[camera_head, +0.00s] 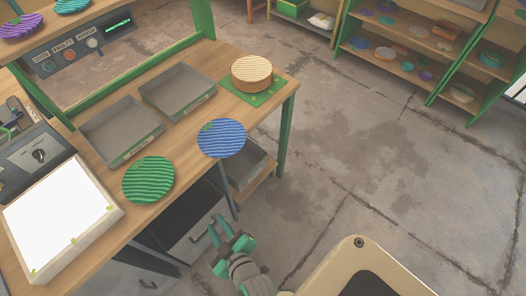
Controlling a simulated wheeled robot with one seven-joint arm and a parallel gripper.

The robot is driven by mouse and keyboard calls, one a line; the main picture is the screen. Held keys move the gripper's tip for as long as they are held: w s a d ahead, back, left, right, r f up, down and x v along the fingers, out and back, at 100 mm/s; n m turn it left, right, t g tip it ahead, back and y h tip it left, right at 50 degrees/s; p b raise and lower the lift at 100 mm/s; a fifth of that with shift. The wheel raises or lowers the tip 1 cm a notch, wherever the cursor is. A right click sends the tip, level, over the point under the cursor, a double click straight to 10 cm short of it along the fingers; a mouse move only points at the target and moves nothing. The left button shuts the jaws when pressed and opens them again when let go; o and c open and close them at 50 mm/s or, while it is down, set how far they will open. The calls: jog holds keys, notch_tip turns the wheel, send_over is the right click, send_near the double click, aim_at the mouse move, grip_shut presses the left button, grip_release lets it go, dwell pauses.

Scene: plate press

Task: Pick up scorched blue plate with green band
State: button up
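A blue ribbed plate (221,138) lies at the near right edge of the wooden bench, with a small green patch at its upper left. Scorching cannot be made out clearly. A green ribbed plate (148,179) lies to its left and nearer. My gripper (217,230) is at the lower middle, in front of the bench and apart from both plates. Its two fingers stand apart with nothing seen between them, so it looks open and empty.
Two grey trays (178,90) (121,130) lie behind the plates. A round tan stack (252,73) stands on a green mat at the bench's far right. A white light panel (62,220) is at left. The floor (380,140) at right is clear; shelves (400,60) stand beyond.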

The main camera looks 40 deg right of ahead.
jog(key=w+d+r+n, duration=0.3)
jog(key=w+d, duration=0.3)
jog(key=n+g+y, duration=0.2)
jog(key=n+y, duration=0.2)
jog(key=n, duration=0.9)
send_near(240, 148)
jog(key=v, duration=0.3)
jog(key=shift+w+a+f, duration=0.1)
jog(key=shift+a+f, duration=0.1)
jog(key=shift+a, duration=0.15)
jog(key=shift+w, duration=0.1)
jog(key=x, duration=1)
jog(key=shift+w+d+f, duration=0.2)
jog(key=shift+w, duration=0.1)
grip_shut()
